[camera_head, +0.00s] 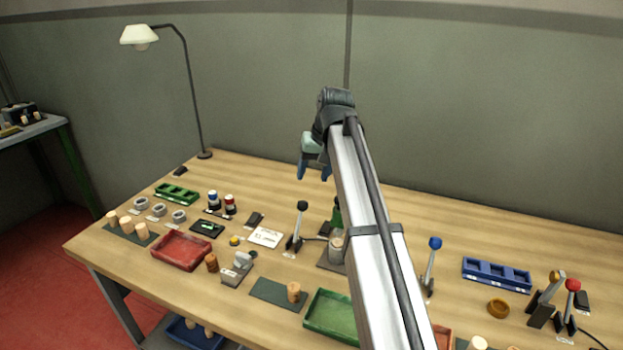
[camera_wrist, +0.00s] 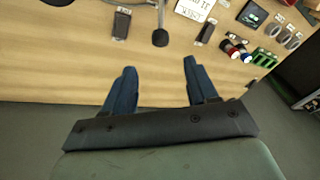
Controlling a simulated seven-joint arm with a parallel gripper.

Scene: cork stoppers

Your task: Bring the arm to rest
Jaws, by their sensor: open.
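My gripper (camera_head: 314,172) hangs at the end of my raised arm above the back part of the wooden table. Its blue fingers are apart with nothing between them. Cork stoppers (camera_head: 127,225) stand in a group on a dark mat at the table's left. Another cork (camera_head: 294,292) stands on a dark green mat near the front. My arm hides part of the table's middle.
A red tray (camera_head: 181,250), a green tray (camera_head: 330,314) and a blue compartment tray (camera_head: 497,273) lie on the table (camera_head: 270,190). Levers with black (camera_head: 302,206), blue (camera_head: 435,243) and red (camera_head: 573,285) knobs stand up. A lamp (camera_head: 140,36) rises at the back left.

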